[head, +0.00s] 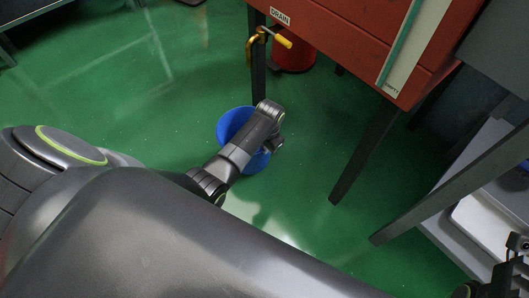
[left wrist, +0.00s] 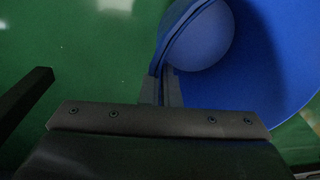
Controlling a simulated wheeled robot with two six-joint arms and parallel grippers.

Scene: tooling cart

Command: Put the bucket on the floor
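The blue bucket (head: 231,122) is below the red machine's drain tap, in the middle of the head view, partly hidden by my left arm. My left gripper (head: 272,140) is at the bucket's right side, its fingers mostly hidden there. In the left wrist view the two fingers (left wrist: 161,90) are together on the bucket's rim, with the bucket (left wrist: 280,60) filling the upper right. I cannot tell whether the bucket's base touches the floor. Dark parts at the lower right corner of the head view seem to be my right gripper (head: 508,272); its fingers are unclear.
The green floor (head: 130,75) is open to the left. The red machine (head: 350,40) stands on dark legs (head: 365,150), with a yellow-handled tap (head: 270,38) under a DRAIN label. A red container (head: 293,58) is behind it. A grey shelf (head: 450,215) is at the right.

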